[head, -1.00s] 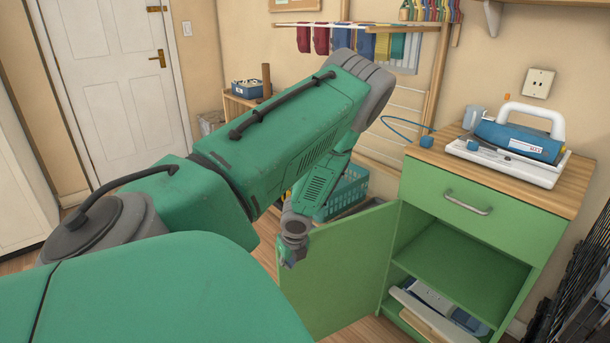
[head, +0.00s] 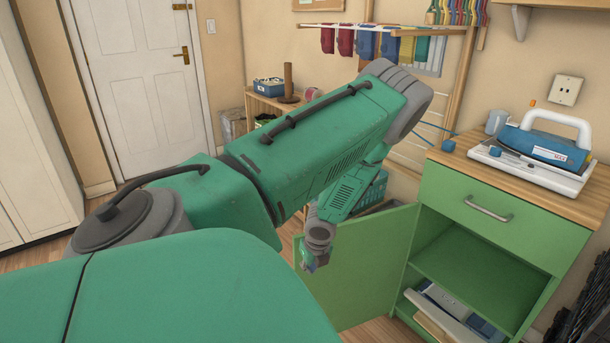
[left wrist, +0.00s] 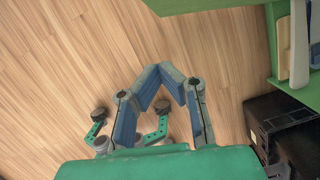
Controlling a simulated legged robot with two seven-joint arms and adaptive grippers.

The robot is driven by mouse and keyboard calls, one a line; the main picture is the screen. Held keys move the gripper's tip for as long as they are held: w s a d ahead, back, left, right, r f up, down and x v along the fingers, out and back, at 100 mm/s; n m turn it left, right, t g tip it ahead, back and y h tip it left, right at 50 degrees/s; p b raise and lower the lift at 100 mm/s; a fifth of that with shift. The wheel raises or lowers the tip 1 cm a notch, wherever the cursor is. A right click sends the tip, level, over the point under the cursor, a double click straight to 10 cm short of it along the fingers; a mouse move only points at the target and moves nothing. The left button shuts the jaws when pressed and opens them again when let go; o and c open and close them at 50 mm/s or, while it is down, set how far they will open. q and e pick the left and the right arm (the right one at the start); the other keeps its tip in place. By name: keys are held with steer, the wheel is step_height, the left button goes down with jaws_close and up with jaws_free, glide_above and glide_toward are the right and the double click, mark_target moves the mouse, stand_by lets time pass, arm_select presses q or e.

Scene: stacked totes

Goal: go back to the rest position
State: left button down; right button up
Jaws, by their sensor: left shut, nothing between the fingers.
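My left arm reaches across the head view from the left. My left gripper (head: 308,262) hangs low, in front of the open green cabinet door (head: 360,270) as I see it; I cannot tell the gap between them. In the left wrist view the fingers of the gripper (left wrist: 165,72) meet at their tips, with bare wood floor (left wrist: 60,60) beyond and nothing between them. My right gripper is not in view.
The green cabinet (head: 500,240) stands at right, with an iron (head: 545,145) on top and flat items (head: 450,310) on its low shelf. A drying rack (head: 450,80) and basket (head: 372,190) are behind my arm. A white door (head: 140,90) is at back left.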

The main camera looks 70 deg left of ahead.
arm_select(q)
steer(key=shift+a+p+v, duration=0.45)
steer(key=shift+p+v, duration=0.6)
steer(key=shift+v, duration=3.55)
steer(key=s+d+f+n+h, duration=0.15)
steer(key=d+n, duration=0.25)
steer(key=d, duration=0.5)
steer(key=d+f+n+h, duration=0.1)
steer(key=d+f+n, duration=0.2)
steer(key=d, duration=0.6)
steer(key=s+d+n, duration=0.4)
steer(key=d+n, duration=0.1)
steer(key=d, duration=0.2)
steer(key=s+d+f+n, duration=0.1)
steer(key=s+d+n, duration=0.4)
steer(key=d, duration=0.2)
steer(key=shift+d+t, duration=0.2)
steer(key=shift+t, duration=0.2)
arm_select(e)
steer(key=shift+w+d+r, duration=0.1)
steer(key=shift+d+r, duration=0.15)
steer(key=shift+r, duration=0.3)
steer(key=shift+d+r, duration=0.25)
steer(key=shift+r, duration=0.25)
